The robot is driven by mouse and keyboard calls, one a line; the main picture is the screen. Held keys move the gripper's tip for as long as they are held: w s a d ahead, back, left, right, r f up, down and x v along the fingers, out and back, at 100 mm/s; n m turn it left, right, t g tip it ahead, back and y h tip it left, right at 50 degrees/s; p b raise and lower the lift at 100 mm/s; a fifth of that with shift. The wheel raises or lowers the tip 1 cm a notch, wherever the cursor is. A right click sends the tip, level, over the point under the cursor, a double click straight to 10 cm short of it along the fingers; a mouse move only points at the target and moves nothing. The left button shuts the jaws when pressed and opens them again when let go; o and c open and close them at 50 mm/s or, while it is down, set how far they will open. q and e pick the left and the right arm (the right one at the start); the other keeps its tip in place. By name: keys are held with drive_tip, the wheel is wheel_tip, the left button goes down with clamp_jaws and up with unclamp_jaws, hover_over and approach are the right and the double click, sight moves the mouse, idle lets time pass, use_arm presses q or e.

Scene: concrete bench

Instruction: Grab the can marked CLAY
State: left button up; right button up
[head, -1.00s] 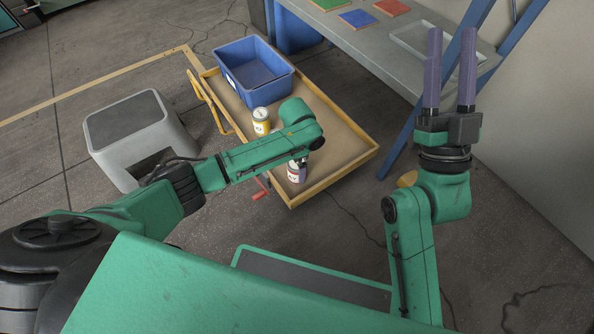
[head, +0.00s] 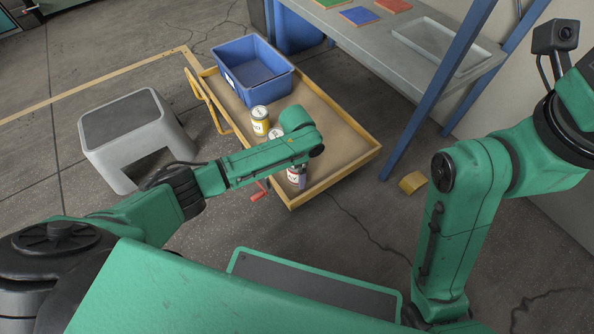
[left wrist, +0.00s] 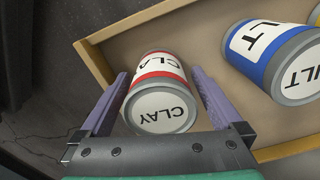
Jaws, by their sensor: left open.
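The CLAY can (left wrist: 160,100) is white with red bands and grey rims. In the left wrist view it lies between the two purple fingers of my left gripper (left wrist: 160,76), which is open with a finger on each side. In the head view the can (head: 293,176) is at the near end of the wooden-rimmed cart (head: 340,170), partly hidden by my left gripper (head: 302,180). I cannot tell whether the fingers touch it. My right gripper's fingers are out of view.
A blue-banded can (left wrist: 275,60) whose label ends in ULT stands close by. A yellow can (head: 260,121) and a blue bin (head: 252,72) are farther back on the cart. A grey step stool (head: 135,130) stands left, a bench (head: 410,60) upper right.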

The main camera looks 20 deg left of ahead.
use_arm(q)
clamp_jaws()
idle(0.3)
